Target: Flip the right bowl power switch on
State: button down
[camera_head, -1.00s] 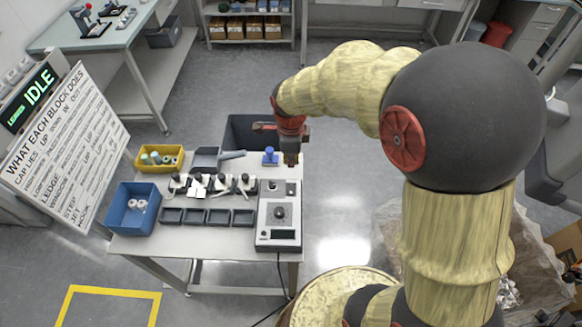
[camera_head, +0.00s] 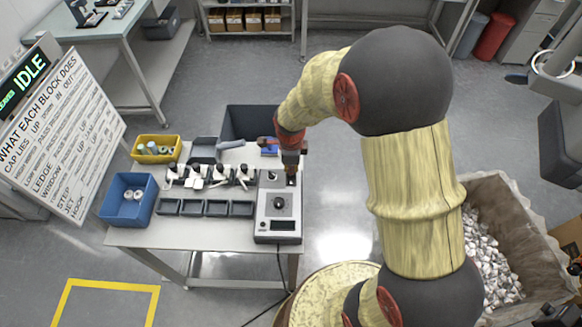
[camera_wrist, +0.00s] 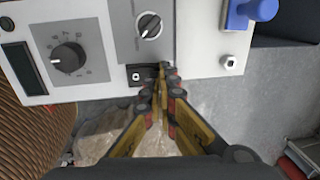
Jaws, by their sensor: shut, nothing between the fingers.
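The grey control box (camera_head: 278,228) sits at the right end of the table, with a knob and a dark display on top. In the wrist view its panel shows a large black knob (camera_wrist: 68,57), a smaller round selector (camera_wrist: 149,25) and a small black switch (camera_wrist: 137,76) near the panel edge. I cannot read a label or tell the switch's position. My gripper (camera_wrist: 162,70) is shut and empty, its tips right beside that switch and covering its right side; I cannot tell whether they touch. In the head view my gripper (camera_head: 291,181) is over the box's far right corner.
On the table are a yellow bin (camera_head: 157,158), a blue bin (camera_head: 127,212), several black trays (camera_head: 217,208) and several white-and-black stations (camera_head: 220,175).

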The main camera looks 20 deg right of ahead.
jog(key=shift+w+f, duration=0.15)
jog(key=shift+f, duration=0.3)
jog(key=shift+s+a+r, duration=0.2)
jog(key=shift+s+r, duration=0.15)
jog(key=shift+s, duration=0.35)
